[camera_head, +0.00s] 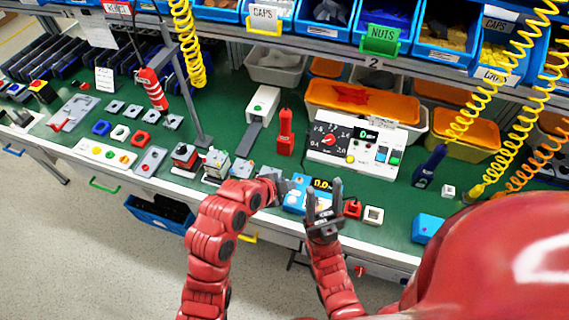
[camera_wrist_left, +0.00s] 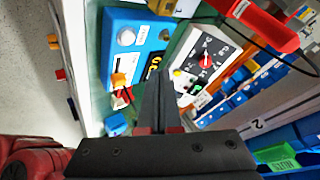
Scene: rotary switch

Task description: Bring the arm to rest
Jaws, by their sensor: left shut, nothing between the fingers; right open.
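My left gripper (camera_head: 284,187) is at the end of the red arm coming in from the left, over the front of the green bench beside a blue box with a display (camera_head: 295,200). In the left wrist view its fingers (camera_wrist_left: 158,88) are together, with nothing between them. My right gripper (camera_head: 323,208) is open and empty, fingers pointing up, in front of that box. The white panel (camera_head: 385,172) with a black dial face and red rotary knob (camera_head: 350,159) stands farther back, apart from both grippers. The red knob also shows in the left wrist view (camera_wrist_left: 206,61).
A red upright tool (camera_head: 285,132) stands left of the panel. Small red and white switch blocks (camera_head: 373,215) sit near the front edge. Blue bins line the shelf above. Yellow coiled cords (camera_head: 500,90) hang at right. The floor at left is clear.

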